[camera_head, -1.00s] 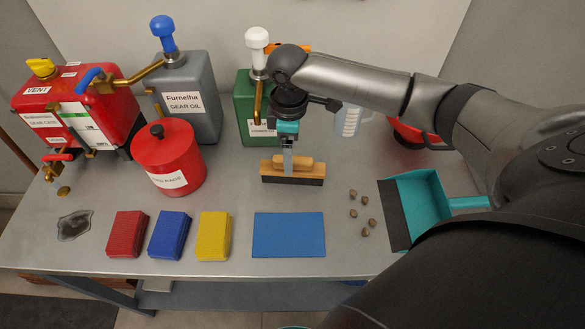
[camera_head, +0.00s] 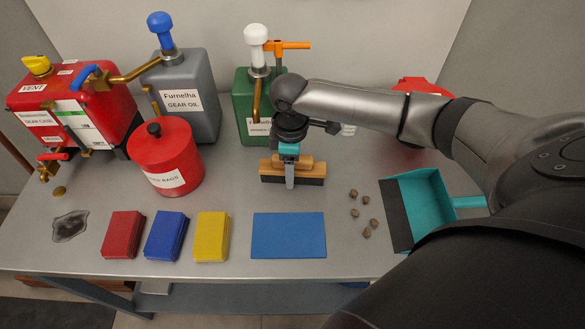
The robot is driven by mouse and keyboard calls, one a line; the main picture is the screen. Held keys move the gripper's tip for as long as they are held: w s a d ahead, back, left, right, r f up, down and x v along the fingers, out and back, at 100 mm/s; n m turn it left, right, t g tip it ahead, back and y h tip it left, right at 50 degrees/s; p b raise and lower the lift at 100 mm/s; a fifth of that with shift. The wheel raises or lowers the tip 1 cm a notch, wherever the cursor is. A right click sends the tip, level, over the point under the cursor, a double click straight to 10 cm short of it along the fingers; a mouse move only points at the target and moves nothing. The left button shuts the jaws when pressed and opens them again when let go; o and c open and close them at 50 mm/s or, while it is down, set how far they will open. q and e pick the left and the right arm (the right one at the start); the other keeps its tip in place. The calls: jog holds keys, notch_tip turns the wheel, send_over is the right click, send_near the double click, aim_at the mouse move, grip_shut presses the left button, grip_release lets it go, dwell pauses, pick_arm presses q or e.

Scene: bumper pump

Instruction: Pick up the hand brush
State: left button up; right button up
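The hand brush (camera_head: 309,171) has a tan wooden body and dark bristles, and it rests on the metal table in front of the green container. My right gripper (camera_head: 289,180) reaches down over the brush from behind, its finger in front of the brush's near face. One finger hides part of the brush. From this angle I cannot tell whether the fingers are apart or closed on the brush. My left gripper is not in view.
A green pump container (camera_head: 243,98) stands just behind the brush. A red rag can (camera_head: 166,158) is to its left. A blue mat (camera_head: 289,236) lies in front. Several brown nuts (camera_head: 354,194) and a teal dustpan (camera_head: 422,196) are to the right.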

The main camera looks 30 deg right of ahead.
grip_shut()
jog(key=shift+r, duration=0.2)
dwell(0.5)
